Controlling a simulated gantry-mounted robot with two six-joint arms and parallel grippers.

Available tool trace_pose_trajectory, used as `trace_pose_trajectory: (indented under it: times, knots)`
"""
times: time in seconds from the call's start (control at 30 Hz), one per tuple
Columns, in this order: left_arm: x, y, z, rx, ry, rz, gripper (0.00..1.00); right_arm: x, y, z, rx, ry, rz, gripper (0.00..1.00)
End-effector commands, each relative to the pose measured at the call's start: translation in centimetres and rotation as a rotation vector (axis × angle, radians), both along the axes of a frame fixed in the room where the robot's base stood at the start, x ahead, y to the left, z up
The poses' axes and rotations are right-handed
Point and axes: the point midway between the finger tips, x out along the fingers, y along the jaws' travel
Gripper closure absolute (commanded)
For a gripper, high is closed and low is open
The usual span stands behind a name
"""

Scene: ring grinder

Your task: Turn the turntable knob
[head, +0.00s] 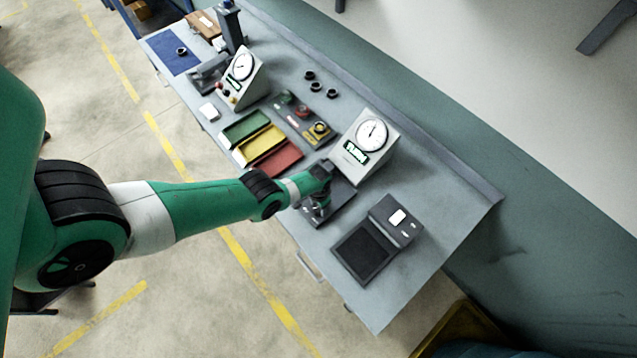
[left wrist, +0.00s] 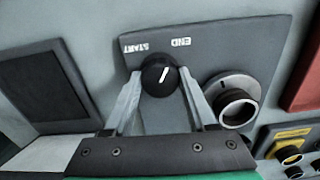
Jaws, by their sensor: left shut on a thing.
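The turntable knob (left wrist: 160,76) is a round black knob with a white pointer line, on a dark grey plate (left wrist: 262,45) marked START and END. In the left wrist view the pointer line leans slightly right of upright, on the END side. My left gripper (left wrist: 161,92) has one finger on each side of the knob and is shut on it. A metal ring-shaped turntable part (left wrist: 236,106) stands on the plate to the right of the knob. In the head view my left gripper (head: 317,206) is at the plate near the table's front edge and hides the knob.
A dial gauge (head: 366,145) stands behind the plate. A black pad device (head: 365,250) lies to its right. Red (head: 278,161), yellow (head: 257,145) and green (head: 245,126) trays lie to the left. Several dark rings (head: 316,87) lie at the back.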

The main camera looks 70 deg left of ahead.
Motion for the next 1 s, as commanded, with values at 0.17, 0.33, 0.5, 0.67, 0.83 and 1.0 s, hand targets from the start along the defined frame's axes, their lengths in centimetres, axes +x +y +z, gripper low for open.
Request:
trace_pose_trajectory:
  times: [0.17,0.33,0.5,0.67,0.83,1.0]
  knots:
    - [-0.03,0.01,-0.04,0.0,0.0,-0.166,0.99,-0.01,0.0,-0.02,0.0,0.0,0.0,0.5]
    - [-0.03,0.02,-0.04,0.0,0.0,-0.315,0.99,0.0,0.0,-0.03,0.0,0.0,0.0,0.5]
    - [-0.03,0.02,-0.04,0.0,0.0,-0.438,0.99,0.0,0.0,-0.03,0.0,0.0,0.0,0.5]
    - [-0.03,0.03,-0.04,0.0,0.0,-0.521,0.99,0.0,0.0,-0.03,0.0,0.0,0.0,0.5]
    - [-0.03,0.03,-0.04,0.0,0.0,-0.573,0.99,0.0,0.0,-0.03,0.0,0.0,0.0,0.5]
    - [-0.03,0.03,-0.04,0.001,0.0,-0.594,0.99,0.0,0.0,-0.03,0.0,0.0,0.0,0.5]
